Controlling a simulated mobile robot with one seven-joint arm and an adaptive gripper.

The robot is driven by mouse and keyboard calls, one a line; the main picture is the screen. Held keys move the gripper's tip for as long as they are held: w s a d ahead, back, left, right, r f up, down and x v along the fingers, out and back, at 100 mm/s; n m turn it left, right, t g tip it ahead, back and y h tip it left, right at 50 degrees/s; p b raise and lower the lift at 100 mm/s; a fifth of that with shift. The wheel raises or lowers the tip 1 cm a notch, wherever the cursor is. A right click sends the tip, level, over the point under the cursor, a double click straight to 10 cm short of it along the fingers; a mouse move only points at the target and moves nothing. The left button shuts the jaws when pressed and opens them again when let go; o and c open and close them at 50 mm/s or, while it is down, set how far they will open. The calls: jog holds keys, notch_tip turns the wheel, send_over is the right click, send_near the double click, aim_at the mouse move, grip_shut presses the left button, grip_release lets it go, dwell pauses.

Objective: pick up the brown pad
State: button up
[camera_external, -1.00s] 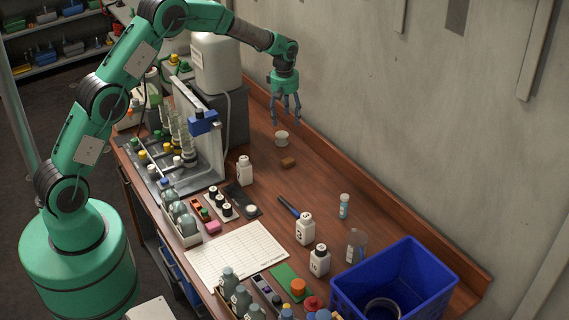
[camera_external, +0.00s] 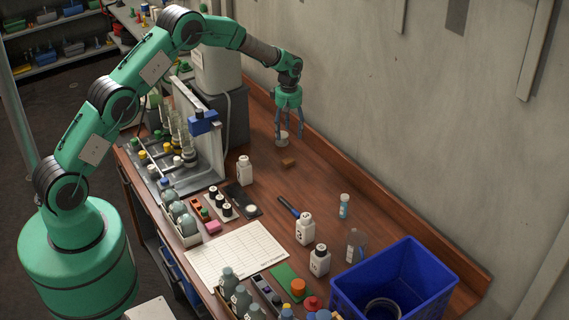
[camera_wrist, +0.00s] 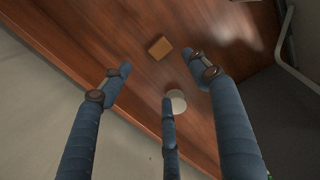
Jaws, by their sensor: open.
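The brown pad (camera_external: 288,162) is a small block lying flat on the wooden bench near the back wall. In the wrist view the pad (camera_wrist: 160,47) lies beyond the fingertips, between the left and right fingers in the picture. My gripper (camera_external: 289,136) is open and empty, pointing down above the bench, a little behind the pad. Its blue fingers are spread in the wrist view (camera_wrist: 165,82). A small white cup (camera_external: 282,138) stands close to the pad, partly behind my fingers; it also shows beside the middle finger in the wrist view (camera_wrist: 177,102).
A blue crate (camera_external: 395,290) stands at the right end. The wall (camera_external: 400,120) runs close behind. Bare wood (camera_external: 315,180) surrounds the pad's front and right.

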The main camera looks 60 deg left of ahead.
send_over(288, 160)
notch_tip(288, 160, down, 8)
jog(key=shift+w+f, duration=0.1)
dwell(0.3)
jog(key=shift+f, duration=2.55)
jog(key=shift+c, duration=0.2)
jog(key=c, duration=0.9)
